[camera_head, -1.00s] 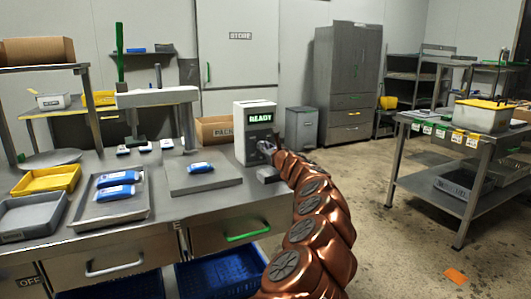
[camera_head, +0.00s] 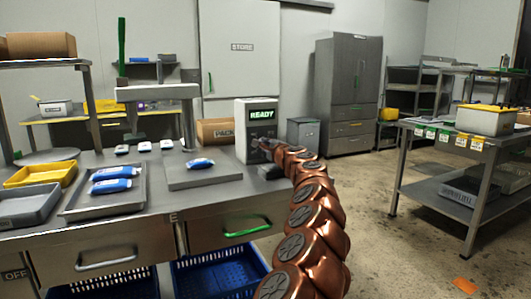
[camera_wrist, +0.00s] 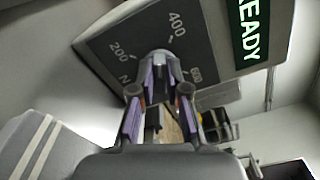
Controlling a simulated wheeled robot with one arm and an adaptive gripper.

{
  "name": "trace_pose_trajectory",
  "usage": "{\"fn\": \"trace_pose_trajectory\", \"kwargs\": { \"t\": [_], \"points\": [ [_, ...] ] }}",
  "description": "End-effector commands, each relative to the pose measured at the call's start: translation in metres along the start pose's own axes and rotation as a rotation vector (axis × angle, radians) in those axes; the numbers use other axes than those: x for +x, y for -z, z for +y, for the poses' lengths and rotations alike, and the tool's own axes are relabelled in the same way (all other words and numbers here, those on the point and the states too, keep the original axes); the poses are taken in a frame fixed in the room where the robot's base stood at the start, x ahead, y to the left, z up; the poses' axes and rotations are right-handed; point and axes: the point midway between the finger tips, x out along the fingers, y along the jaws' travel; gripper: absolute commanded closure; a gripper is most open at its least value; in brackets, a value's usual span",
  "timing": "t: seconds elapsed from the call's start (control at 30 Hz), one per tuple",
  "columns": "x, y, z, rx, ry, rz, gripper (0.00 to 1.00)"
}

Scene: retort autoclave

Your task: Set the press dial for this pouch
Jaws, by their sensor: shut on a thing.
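The press control box (camera_head: 243,132) stands on the steel bench with a lit green READY display (camera_head: 262,114). In the wrist view its dark dial face (camera_wrist: 112,40) shows the marks 200, 400 and 600, and READY (camera_wrist: 250,28) is beside it. My gripper (camera_wrist: 160,75) is shut on the grey dial knob (camera_wrist: 158,62) at the middle of that face. The fingers partly hide the knob, so its exact setting is unclear. A blue and white pouch (camera_head: 200,163) lies on the flat grey press plate (camera_head: 225,179), left of the box.
A grey tray (camera_head: 75,211) with two blue pouches, a yellow tray (camera_head: 68,170) and a grey bin (camera_head: 45,211) are at the bench's left. The press post and head (camera_head: 160,92) rise behind. Open floor (camera_head: 400,255) lies right of my arm.

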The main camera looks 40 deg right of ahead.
Motion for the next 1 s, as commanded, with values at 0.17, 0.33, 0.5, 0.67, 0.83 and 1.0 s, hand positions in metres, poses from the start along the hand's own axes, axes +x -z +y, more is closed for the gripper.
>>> {"fn": "trace_pose_trajectory", "kwargs": {
  "t": [0.17,0.33,0.5,0.67,0.83,1.0],
  "points": [
    [0.0006,0.0015,0.0067,-0.169,0.0,0.0,1.0],
    [0.0005,0.0023,0.0084,-0.33,0.0,0.001,1.0],
    [0.0004,0.0021,0.0092,-0.491,0.0,-0.001,1.0],
    [0.0008,0.0033,0.0099,-0.631,-0.001,0.001,1.0],
    [0.0007,0.0033,0.0106,-0.755,-0.003,-0.001,1.0],
    [0.0004,0.0034,0.0085,-0.848,-0.001,0.001,1.0]
  ]
}}
